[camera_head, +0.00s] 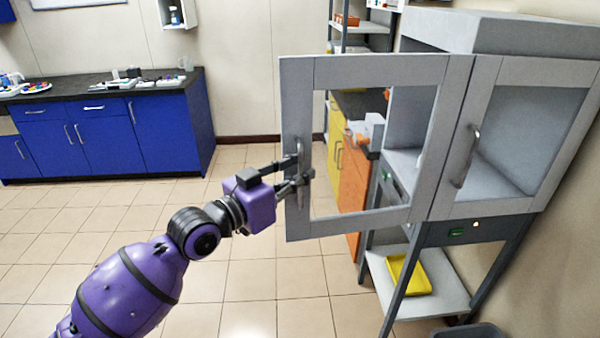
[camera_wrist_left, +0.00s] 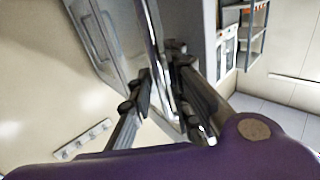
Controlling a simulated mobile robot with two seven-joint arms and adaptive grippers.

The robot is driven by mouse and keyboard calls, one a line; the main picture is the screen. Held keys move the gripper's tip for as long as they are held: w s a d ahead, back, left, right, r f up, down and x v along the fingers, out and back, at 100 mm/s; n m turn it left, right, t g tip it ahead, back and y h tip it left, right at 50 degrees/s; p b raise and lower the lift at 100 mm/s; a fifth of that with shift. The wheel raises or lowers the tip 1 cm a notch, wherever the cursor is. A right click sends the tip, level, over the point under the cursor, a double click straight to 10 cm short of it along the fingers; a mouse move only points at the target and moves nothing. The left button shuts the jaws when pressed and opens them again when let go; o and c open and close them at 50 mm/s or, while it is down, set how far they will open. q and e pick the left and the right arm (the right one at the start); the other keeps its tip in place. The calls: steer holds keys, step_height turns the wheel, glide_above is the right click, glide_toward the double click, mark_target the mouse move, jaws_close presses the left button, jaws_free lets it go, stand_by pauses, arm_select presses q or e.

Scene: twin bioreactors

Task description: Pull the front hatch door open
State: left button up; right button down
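The hatch cabinet's left front door (camera_head: 365,70) is a grey frame with a clear pane. It stands swung open, out to the left from the cabinet. Its upright metal handle (camera_head: 301,165) is near the free edge. My left gripper (camera_head: 300,175) is at this handle, one finger on each side, and appears shut on it. In the left wrist view, the fingers (camera_wrist_left: 160,85) converge around the narrow bar, whose contact points are partly hidden. My right gripper is not in view.
The right hatch door (camera_head: 482,85) has its own handle (camera_head: 467,155) and looks closed. Below, a yellow tray (camera_head: 409,275) lies on a shelf. Blue cabinets (camera_head: 120,130) stand at the back left. The tiled floor (camera_head: 235,285) below the open door is clear.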

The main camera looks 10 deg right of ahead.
arm_select(q)
steer(key=v, duration=1.1)
steer(key=shift+s+a, duration=0.15)
steer(key=shift+a, duration=0.2)
steer(key=shift+f, duration=0.1)
steer(key=s+a+f+n+t+y+p, duration=0.1)
steer(key=s+a+f+n+y, duration=0.2)
steer(key=f, duration=0.5)
steer(key=s+a+f+t+y, duration=0.1)
steer(key=a+f+y, duration=0.25)
steer(key=f, duration=0.45)
steer(key=s+a+f+n+t+y+p, duration=0.15)
steer(key=a+f, duration=0.25)
steer(key=f, duration=0.4)
steer(key=s+a+f+n+g+y, duration=0.2)
steer(key=s+f, duration=0.7)
steer(key=s, duration=0.5)
steer(key=s+a+f+n+g+y, duration=0.3)
steer(key=s+f, duration=0.6)
steer(key=s, duration=0.5)
steer(key=a+y, duration=0.1)
steer(key=a, duration=0.1)
steer(key=shift+s+a+n+g, duration=0.35)
steer(key=shift+s+a, duration=0.05)
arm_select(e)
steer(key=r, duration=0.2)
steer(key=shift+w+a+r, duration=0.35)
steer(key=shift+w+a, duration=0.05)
